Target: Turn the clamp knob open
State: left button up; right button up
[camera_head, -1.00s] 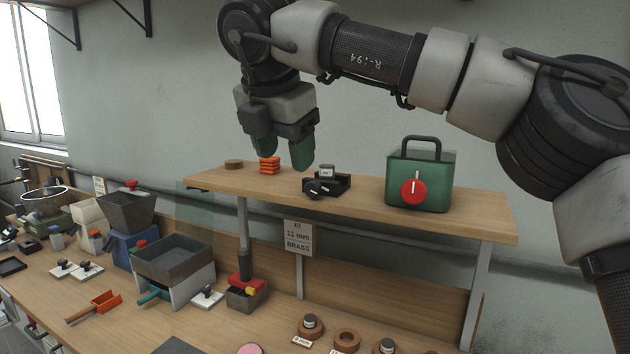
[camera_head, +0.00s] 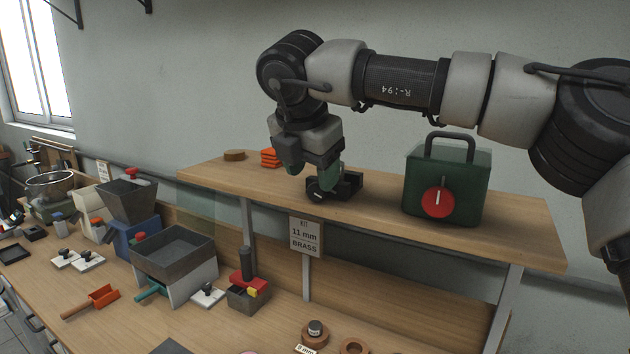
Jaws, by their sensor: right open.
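A small black clamp (camera_head: 348,187) sits on the raised wooden shelf. Its round black knob (camera_head: 316,192) with a white pointer line faces the front left. My right gripper (camera_head: 313,176) has green fingers pointing down, apart, just above and around the knob. Whether a finger touches the knob cannot be told. The right finger hides part of the clamp, including its top. My left gripper is not in view.
A green box (camera_head: 465,190) with a handle and a red dial (camera_head: 438,200) stands right of the clamp. Orange stacked pieces (camera_head: 270,158) and a brown disc (camera_head: 234,155) lie to the left. A sign (camera_head: 305,237) hangs below the shelf. Hoppers and scoops stand on the lower bench.

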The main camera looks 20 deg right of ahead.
aim_at(313, 185)
jog(key=x, duration=0.3)
jog(key=shift+w+d, duration=0.2)
jog(key=shift+w, duration=0.1)
jog(key=shift+w+d+f+p, duration=0.1)
jog(key=shift+f+p, duration=0.2)
jog(key=shift+f, duration=0.05)
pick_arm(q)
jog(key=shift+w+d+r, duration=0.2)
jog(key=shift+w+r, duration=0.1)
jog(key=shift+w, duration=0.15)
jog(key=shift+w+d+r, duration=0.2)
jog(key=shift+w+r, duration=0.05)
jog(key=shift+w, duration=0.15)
pick_arm(e)
jog(key=shift+f, duration=0.2)
jog(key=c, duration=0.9)
jog(key=shift+w+r+g+h+p, duration=0.1)
jog(key=shift+w+g+h+p, duration=0.05)
jog(key=shift+g+h+p, duration=0.55)
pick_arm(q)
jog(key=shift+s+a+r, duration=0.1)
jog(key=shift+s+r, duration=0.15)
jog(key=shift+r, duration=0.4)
pick_arm(e)
jog(key=shift+n+h, duration=0.3)
jog(key=o, duration=0.9)
